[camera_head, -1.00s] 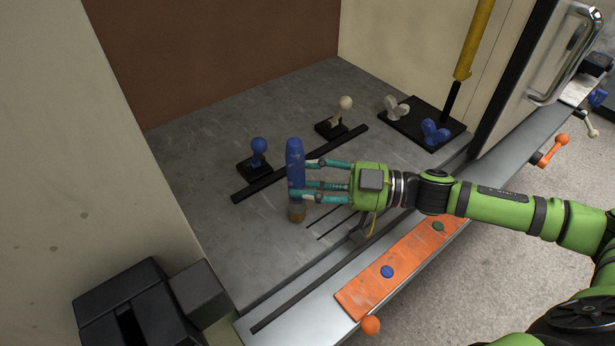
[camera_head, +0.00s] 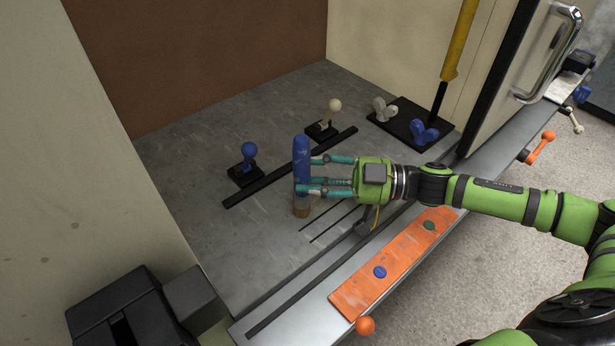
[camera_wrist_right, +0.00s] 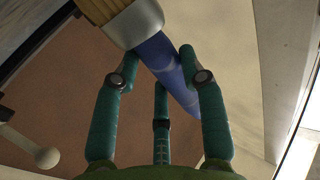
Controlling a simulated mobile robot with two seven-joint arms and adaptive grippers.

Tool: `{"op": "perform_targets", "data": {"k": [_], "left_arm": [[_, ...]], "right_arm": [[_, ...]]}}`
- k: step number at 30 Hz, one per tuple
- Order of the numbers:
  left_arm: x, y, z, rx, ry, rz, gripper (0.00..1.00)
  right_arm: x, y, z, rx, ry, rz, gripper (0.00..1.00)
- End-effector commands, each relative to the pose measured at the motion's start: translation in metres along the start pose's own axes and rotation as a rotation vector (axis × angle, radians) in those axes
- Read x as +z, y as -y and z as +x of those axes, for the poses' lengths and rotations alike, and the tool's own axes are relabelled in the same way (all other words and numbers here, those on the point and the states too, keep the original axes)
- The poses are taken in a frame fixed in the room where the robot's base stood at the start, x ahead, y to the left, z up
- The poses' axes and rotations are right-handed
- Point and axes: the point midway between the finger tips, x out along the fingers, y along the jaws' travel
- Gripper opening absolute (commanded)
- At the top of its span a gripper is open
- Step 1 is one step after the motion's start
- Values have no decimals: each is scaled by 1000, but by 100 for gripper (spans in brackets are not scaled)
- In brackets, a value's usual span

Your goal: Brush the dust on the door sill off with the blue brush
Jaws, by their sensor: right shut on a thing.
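The blue brush (camera_head: 301,158) stands roughly upright, handle up and brown bristle end down, over the grey floor just inside the doorway. My right gripper (camera_head: 311,176) is shut on its handle from the right. In the right wrist view, the blue handle (camera_wrist_right: 167,62) lies between the fingers, with a pale ferrule (camera_wrist_right: 135,25) at the top edge. I cannot tell if the bristles touch the floor. The metal door sill (camera_head: 290,316) runs diagonally along the front edge. No dust on it can be made out clearly. My left gripper is not in view.
An orange plate (camera_head: 365,287) with blue and green knobs lies along the sill. Blue (camera_head: 249,150) and cream (camera_head: 334,105) ball-topped levers stand behind the brush. A black plate with wing knobs (camera_head: 424,132) and a yellow pole (camera_head: 459,40) are at back right.

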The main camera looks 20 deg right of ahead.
Motion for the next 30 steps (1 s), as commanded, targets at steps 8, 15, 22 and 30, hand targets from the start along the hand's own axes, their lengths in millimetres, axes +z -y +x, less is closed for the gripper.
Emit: {"op": "perform_targets", "data": {"k": [8, 15, 22, 30], "left_arm": [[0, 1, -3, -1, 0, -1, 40], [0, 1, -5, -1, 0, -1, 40], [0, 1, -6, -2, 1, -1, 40], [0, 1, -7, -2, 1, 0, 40]], "right_arm": [[2, -11, -11, 6, 9, -1, 7], [0, -18, -18, 6, 10, -2, 7], [-1, -24, -24, 4, 7, -1, 7], [-2, -33, -33, 4, 5, -2, 7]]}}
